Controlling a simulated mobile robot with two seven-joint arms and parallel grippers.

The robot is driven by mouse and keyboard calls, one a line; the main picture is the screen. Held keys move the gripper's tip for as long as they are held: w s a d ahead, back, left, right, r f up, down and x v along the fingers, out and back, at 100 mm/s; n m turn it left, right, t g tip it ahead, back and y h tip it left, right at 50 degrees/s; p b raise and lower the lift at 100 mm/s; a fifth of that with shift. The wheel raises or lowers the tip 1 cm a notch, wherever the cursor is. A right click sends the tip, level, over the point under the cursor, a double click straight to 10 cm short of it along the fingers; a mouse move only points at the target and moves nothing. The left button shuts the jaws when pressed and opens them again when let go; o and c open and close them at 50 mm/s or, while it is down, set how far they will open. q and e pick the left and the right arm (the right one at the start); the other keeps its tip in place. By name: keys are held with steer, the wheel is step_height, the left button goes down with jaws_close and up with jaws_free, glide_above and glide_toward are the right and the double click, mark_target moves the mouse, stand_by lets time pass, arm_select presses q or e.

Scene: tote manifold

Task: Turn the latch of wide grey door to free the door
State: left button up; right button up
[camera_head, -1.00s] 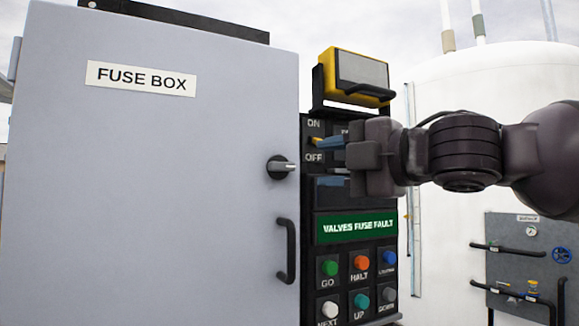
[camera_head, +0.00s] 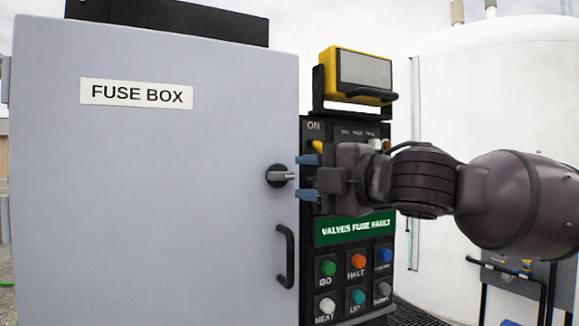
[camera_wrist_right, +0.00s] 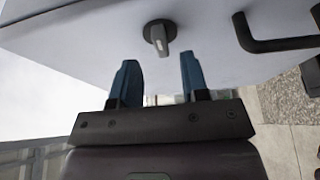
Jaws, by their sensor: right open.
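The wide grey door (camera_head: 150,200) labelled FUSE BOX stands shut, filling the left of the head view. Its latch (camera_head: 280,176) is a dark round base with a grey lever, near the door's right edge. The lever points right, level, in the head view. My right gripper (camera_head: 304,176) is open and empty, just right of the latch, its blue fingers one above the other and pointing at it. In the right wrist view, the latch (camera_wrist_right: 160,36) is ahead of and between the two fingers (camera_wrist_right: 158,80), apart from them. My left gripper is not in view.
A black door handle (camera_head: 286,256) sits below the latch; it also shows in the wrist view (camera_wrist_right: 275,43). A white tank (camera_head: 480,100) stands right.

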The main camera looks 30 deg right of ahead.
mark_target(286, 176)
steer(key=shift+p+x, duration=0.75)
steer(key=shift+x, duration=1.3)
steer(key=shift+a, duration=0.1)
steer(key=shift+c, duration=0.4)
steer(key=shift+s, duration=0.15)
jaws_close()
